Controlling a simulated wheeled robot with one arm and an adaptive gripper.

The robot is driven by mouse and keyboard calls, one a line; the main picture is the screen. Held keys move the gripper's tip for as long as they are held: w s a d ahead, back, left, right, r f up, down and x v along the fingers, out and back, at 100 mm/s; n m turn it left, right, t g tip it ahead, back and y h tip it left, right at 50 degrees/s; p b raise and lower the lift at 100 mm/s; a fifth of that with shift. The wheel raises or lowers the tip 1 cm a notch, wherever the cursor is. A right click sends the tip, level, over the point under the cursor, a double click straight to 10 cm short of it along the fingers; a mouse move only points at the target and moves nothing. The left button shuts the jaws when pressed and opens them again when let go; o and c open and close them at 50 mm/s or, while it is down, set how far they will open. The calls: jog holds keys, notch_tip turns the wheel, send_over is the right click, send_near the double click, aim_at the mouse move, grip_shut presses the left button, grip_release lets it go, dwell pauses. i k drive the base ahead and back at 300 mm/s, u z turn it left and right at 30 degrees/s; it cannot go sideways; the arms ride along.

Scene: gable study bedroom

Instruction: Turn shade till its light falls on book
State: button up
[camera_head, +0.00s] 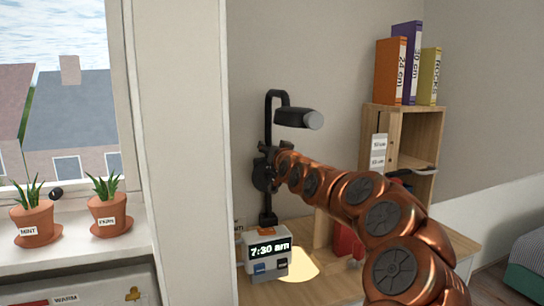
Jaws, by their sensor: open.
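A black lamp with a bent stem (269,120) stands on the desk against the wall. Its dark cylindrical shade (299,118) points to the right, above my gripper. A yellow pool of light (300,264) lies on the desk just right of the clock. My gripper (264,167) is dark and small, at the end of my copper arm, and overlaps the lamp's stem below the shade. It is open; whether it touches the stem I cannot tell. A red item (346,243), possibly the book, shows partly behind my arm, right of the light pool.
A clock reading 7:30 am (267,254) stands at the lamp's foot. A wooden shelf (408,117) with upright binders on top stands at the right. Potted plants (108,207) sit on the windowsill at the left. My arm hides part of the desk (340,286).

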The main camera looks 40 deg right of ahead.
aim_at(287, 117)
jog(key=k, duration=1.5)
